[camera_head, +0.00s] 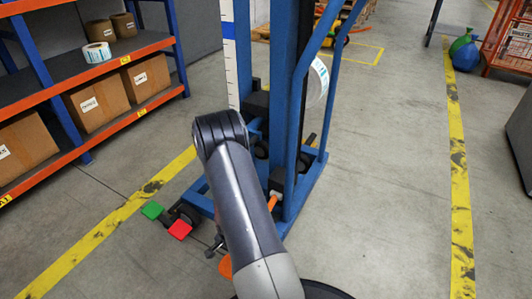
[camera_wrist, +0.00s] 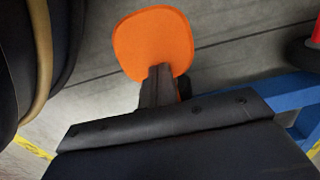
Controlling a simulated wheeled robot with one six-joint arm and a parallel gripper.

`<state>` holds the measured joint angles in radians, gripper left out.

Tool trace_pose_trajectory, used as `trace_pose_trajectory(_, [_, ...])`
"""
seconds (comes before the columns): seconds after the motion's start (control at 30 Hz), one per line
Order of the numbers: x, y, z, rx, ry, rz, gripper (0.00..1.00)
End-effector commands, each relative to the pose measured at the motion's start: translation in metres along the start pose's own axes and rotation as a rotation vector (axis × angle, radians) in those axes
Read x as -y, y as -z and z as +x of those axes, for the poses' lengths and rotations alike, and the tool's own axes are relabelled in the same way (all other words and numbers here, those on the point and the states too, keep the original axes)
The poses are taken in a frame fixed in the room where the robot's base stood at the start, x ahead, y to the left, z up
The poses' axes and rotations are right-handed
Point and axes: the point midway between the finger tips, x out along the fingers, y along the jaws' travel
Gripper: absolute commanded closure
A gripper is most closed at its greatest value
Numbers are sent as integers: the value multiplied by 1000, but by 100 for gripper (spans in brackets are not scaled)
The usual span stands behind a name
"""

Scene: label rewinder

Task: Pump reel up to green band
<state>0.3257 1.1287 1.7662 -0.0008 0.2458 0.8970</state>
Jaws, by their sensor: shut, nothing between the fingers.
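The blue rewinder frame (camera_head: 275,60) stands ahead of me, with a white reel (camera_head: 318,83) partly hidden behind its post. A white scale (camera_head: 229,75) with tick marks and a blue band runs up its left side; no green band shows. An orange pedal pad (camera_head: 225,267) is low beside my arm, partly hidden by it. In the wrist view the orange pad (camera_wrist: 152,38) fills the top middle. My gripper (camera_wrist: 160,72) is shut and empty, its tips overlapping the pad's lower edge in the picture; I cannot tell whether they touch.
A green pedal (camera_head: 152,210) and a red pedal (camera_head: 180,229) sit left of my arm near the frame's base. Shelving (camera_head: 90,70) with boxes stands at the left. Open floor (camera_head: 390,200) lies to the right, up to a yellow line (camera_head: 458,180).

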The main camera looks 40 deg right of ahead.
Motion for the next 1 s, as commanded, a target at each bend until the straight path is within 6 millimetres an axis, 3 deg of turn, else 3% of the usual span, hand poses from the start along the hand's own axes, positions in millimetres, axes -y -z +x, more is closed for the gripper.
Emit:
trace_pose_trajectory(0.13, [1, 1, 2, -3, 3, 2, 100])
trace_pose_trajectory(0.23, [1, 1, -9, -3, 4, 2, 100])
trace_pose_trajectory(0.8, [0, -2, -130, 0, 0, 1, 100])
trace_pose_trajectory(1.0, [0, -2, -156, 1, -1, 1, 100])
